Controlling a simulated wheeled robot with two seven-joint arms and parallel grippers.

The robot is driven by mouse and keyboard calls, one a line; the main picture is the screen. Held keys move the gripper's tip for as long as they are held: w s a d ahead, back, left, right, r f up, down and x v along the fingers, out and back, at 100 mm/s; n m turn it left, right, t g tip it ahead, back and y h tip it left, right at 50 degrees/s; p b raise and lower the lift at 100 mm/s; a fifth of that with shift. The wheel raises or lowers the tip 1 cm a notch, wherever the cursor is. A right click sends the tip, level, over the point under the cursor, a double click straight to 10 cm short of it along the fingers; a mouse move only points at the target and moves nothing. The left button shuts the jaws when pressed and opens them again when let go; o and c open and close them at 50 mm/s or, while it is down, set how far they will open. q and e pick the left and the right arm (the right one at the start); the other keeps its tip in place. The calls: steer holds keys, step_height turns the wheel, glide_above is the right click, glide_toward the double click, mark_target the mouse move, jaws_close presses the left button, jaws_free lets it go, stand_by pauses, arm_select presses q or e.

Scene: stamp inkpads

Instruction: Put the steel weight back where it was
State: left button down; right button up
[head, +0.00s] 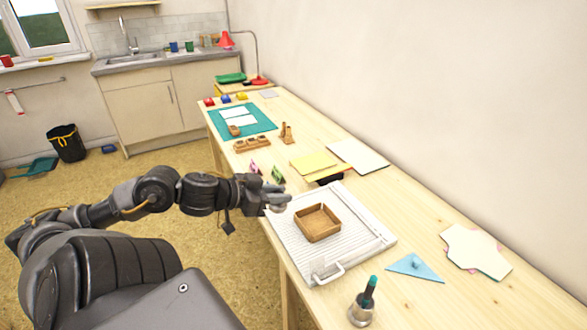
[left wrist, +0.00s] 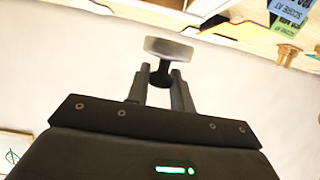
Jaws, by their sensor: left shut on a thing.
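My left gripper (head: 272,197) is over the left edge of the white ridged board on the table. In the left wrist view its two fingers (left wrist: 160,85) are shut on the dark neck of the steel weight (left wrist: 168,48), a grey round disc. In the head view the held weight (head: 279,203) is a small grey shape at the fingertips, partly hidden by them. It appears held above the board, apart from the wooden tray. My right gripper is not in view.
A square wooden tray (head: 318,223) stands on the white board (head: 357,243). A steel pot with a teal-topped handle (head: 361,312) stands near the front edge. A blue triangle (head: 415,268) lies to the right. Small upright cards (head: 277,174) and a wooden stamp rack (head: 252,143) are farther back.

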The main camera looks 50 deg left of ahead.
arm_select(q)
steer(key=shift+v, duration=0.95)
